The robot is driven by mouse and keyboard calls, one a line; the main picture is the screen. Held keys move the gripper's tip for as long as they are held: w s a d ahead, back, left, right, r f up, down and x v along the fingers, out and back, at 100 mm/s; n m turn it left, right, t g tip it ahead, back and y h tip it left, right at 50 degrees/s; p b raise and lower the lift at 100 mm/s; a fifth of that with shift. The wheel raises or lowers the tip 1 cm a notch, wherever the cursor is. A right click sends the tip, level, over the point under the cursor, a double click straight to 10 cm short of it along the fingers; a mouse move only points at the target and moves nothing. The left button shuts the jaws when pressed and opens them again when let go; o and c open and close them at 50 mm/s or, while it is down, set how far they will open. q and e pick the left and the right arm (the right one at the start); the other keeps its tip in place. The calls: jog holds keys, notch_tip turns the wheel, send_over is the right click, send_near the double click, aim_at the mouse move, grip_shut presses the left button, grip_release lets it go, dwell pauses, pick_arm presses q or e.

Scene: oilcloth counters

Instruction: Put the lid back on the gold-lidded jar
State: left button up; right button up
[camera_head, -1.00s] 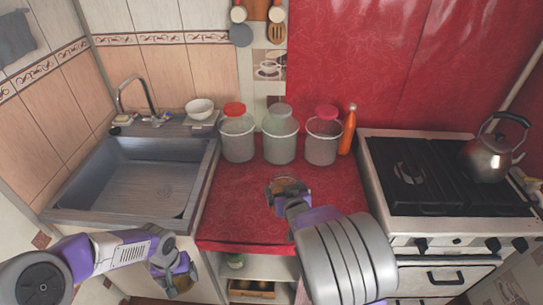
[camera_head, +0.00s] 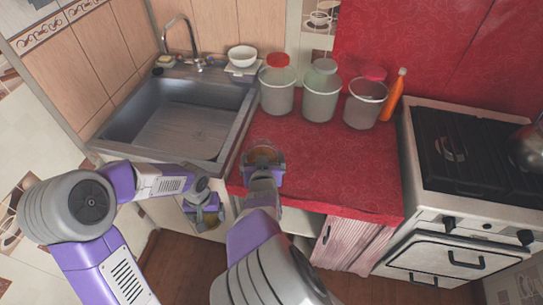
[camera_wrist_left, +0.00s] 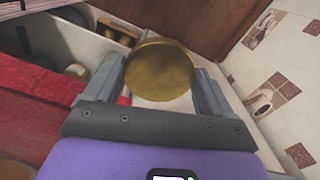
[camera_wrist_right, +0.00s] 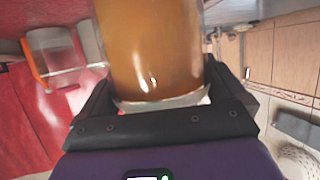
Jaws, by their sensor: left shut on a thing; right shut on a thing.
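My left gripper (camera_head: 205,218) is shut on the round gold lid (camera_wrist_left: 160,70), which shows broad face on in the left wrist view. It is in front of the cabinet, below the counter's front left corner. My right gripper (camera_head: 263,170) is shut on a clear jar with amber-brown contents (camera_wrist_right: 155,45). In the head view this jar (camera_head: 262,153) is over the counter's left front part, up and right of the left gripper. The lid and the jar are apart. The jar's mouth is not clear in these views.
The sink (camera_head: 180,120) is left, the stove (camera_head: 470,165) right. The counter's middle is clear.

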pick_arm(q)
jog(key=shift+w, duration=0.1)
pick_arm(e)
jog(key=shift+r, duration=0.1)
pick_arm(q)
jog(key=w+d+r+m, duration=0.1)
jog(key=w+d+r, duration=0.2)
jog(key=r, duration=0.6)
jog(key=w+d+r+m, duration=0.1)
jog(key=w+d+r, duration=0.3)
jog(key=r, duration=0.5)
jog(key=w+d+r, duration=0.3)
jog(key=w+r, duration=0.1)
jog(key=r, duration=0.5)
jog(key=shift+d+m, duration=0.2)
jog(key=shift+m, duration=0.2)
jog(key=shift+n, duration=0.5)
jog(key=d+r, duration=0.1)
jog(key=d, duration=0.1)
jog(key=s+d, duration=0.1)
jog(key=d, duration=0.1)
jog(key=d+r, duration=0.1)
jog(key=d, duration=0.1)
jog(key=shift+s+d+r, duration=0.15)
jog(key=shift+d+r, duration=0.1)
jog(key=shift+r, duration=0.05)
jog(key=shift+s+d, duration=0.2)
